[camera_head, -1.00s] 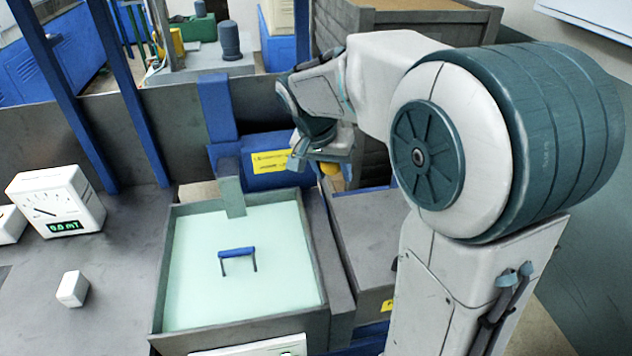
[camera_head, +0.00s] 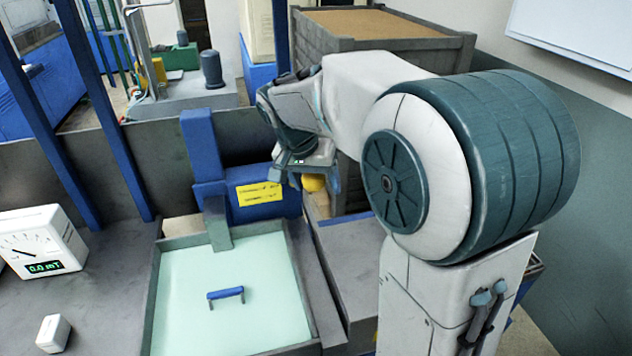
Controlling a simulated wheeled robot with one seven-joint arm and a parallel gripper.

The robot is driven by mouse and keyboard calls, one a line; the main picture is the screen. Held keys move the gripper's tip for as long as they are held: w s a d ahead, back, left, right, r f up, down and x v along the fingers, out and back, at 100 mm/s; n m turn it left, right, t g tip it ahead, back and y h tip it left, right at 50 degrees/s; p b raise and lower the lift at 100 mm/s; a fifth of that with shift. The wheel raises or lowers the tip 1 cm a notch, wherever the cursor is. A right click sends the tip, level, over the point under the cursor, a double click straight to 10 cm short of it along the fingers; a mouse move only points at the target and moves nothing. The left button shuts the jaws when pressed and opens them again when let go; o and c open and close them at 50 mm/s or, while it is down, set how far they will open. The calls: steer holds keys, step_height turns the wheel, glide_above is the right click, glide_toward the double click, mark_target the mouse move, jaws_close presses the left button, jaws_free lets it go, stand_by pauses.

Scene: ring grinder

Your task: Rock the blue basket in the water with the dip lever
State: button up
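The blue handle of the basket (camera_head: 226,293) shows above the pale green water in the grey tank (camera_head: 152,300). The basket's body is not visible. A round yellow knob (camera_head: 314,183), which looks like the end of the dip lever, sits right of the blue housing with the yellow label. My gripper (camera_head: 306,180) is at this knob and partly hides it. Its fingers point down on either side of it. I cannot tell whether they close on the knob. The lever's shaft cannot be made out.
A grey post (camera_head: 217,222) on a blue column stands at the tank's back edge. A meter (camera_head: 42,240) reading 0.0 mT and a small white block (camera_head: 53,333) are on the grey bench at left. A large grey crate (camera_head: 395,42) stands behind my arm.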

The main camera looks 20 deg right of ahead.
steer(key=b+v, duration=0.1)
steer(key=v, duration=1.2)
steer(key=shift+a+r, duration=0.15)
steer(key=shift+r, duration=0.2)
steer(key=s+d+f+n+t+y, duration=0.2)
steer(key=s+f+n, duration=0.4)
steer(key=s+f, duration=1.1)
steer(key=shift+s+d+n+y, duration=0.4)
steer(key=shift+s+d+y, duration=0.3)
steer(key=shift+d, duration=0.1)
